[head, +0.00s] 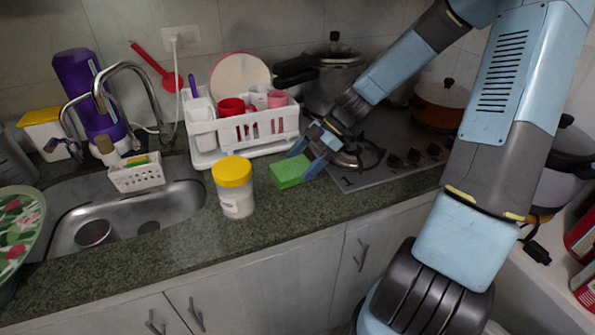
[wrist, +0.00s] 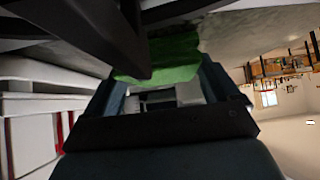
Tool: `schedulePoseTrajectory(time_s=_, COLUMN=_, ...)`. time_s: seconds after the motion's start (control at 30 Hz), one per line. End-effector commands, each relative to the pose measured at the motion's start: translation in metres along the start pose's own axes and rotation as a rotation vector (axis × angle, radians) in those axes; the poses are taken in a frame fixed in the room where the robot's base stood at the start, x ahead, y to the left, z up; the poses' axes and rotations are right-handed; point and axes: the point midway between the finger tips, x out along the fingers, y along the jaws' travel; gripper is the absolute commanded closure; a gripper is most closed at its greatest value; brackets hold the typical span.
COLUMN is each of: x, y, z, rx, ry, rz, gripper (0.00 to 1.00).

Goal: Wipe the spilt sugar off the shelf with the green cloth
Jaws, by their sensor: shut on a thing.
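A green, block-shaped thing (head: 290,172), which I take to be the green cloth, is at the granite counter's front part, right of a yellow-lidded jar. My gripper (head: 307,158) reaches down to it from the upper right and is shut on it. In the wrist view the green cloth (wrist: 172,58) shows at the finger ends of my gripper (wrist: 172,85). I cannot tell whether its underside touches the counter. I see no spilt sugar and no clear shelf in either view.
The yellow-lidded jar (head: 234,188) stands close left of the cloth. A white dish rack (head: 245,130) with red cups is behind it, and a gas hob (head: 385,155) lies to the right. A sink (head: 130,220) is at left. The counter's front edge is near.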

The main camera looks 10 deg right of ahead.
Motion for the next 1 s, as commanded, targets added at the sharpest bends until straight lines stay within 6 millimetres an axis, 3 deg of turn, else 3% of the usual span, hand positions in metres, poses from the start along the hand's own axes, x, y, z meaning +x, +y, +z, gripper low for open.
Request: schedulePoseTrajectory(time_s=1.0, x=-0.041, y=0.000, z=-0.042, rx=0.000, ry=-0.001, rz=0.000, gripper=0.38)
